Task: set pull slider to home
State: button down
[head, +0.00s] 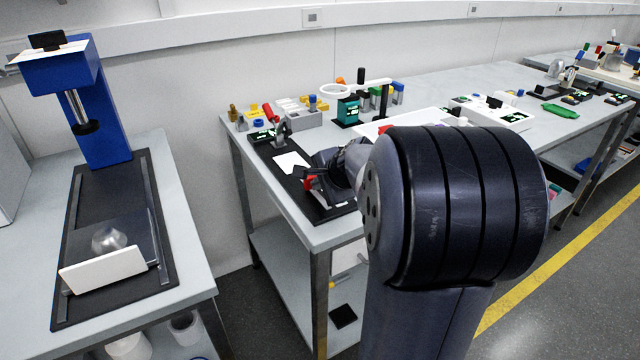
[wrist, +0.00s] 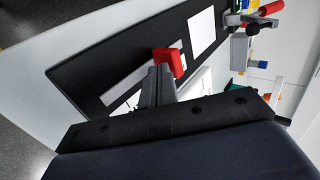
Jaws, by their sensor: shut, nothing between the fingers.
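The pull slider shows as a red block (wrist: 170,62) on a long black board (wrist: 85,75) in the wrist view. A pale strip lies along the board beside it; any home mark is too small to read. The red block also shows in the head view (head: 310,183), at the front of the middle bench. My gripper (wrist: 158,72) is shut and empty, with its fingertips right beside the red block. I cannot tell whether they touch it. My wrist and arm hide part of the board in both views.
A red-handled clamp (head: 277,122) stands at the board's far end, past a white card (head: 292,163). A teal box (head: 347,112) and a magnifier stand (head: 372,88) are behind. A blue press (head: 85,100) stands on the left bench. A gap separates the benches.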

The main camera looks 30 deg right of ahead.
jog(key=shift+w+p, duration=0.8)
jog(key=shift+w, duration=1.3)
jog(key=shift+r, duration=0.1)
